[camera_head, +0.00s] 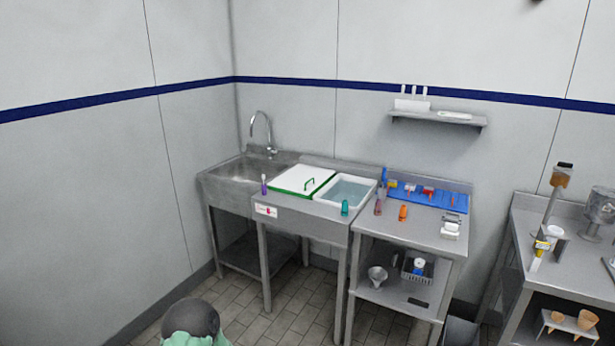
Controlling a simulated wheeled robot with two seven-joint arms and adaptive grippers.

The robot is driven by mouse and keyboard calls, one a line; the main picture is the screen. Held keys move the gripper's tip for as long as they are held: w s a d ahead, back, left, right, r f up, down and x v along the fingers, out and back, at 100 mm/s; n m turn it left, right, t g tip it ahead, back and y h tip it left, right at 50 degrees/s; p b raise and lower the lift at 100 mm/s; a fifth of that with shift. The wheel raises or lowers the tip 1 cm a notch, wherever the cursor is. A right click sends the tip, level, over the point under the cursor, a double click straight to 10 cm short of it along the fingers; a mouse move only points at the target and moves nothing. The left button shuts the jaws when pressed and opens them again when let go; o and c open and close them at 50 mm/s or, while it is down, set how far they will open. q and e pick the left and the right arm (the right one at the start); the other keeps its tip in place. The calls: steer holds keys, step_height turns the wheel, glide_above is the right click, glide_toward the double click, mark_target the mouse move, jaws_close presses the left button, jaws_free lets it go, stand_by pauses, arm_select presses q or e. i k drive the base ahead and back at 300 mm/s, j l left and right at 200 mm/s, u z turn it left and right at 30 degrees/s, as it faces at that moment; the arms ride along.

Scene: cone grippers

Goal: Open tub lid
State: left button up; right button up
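A white lid (296,177) with a green rim and a green handle (310,183) lies flat in the steel counter, between the sink and an open white tub (329,203). The lid looks closed, and what is beneath it is hidden. The open tub holds clear bluish water. Neither of my grippers shows in the head view, so nothing can be seen touching the lid or its handle.
A sink (240,172) with a tall faucet (262,130) is left of the lid. A purple-topped bottle (264,186) and a teal item (345,208) stand near the front edge. A steel table (425,227) with coloured tools is to the right.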

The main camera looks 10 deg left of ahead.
mark_target(302, 179)
steer(key=i+j+u, duration=0.1)
steer(key=i+j, duration=0.25)
steer(key=i, duration=0.15)
steer(key=i+j+u, duration=0.1)
steer(key=i+j, duration=0.25)
steer(key=i, duration=0.15)
steer(key=i+j+u, duration=0.1)
steer(key=i+j, duration=0.2)
steer(key=i, duration=0.25)
steer(key=i+j+u, duration=0.1)
steer(key=i+j, duration=0.15)
steer(key=i, duration=0.25)
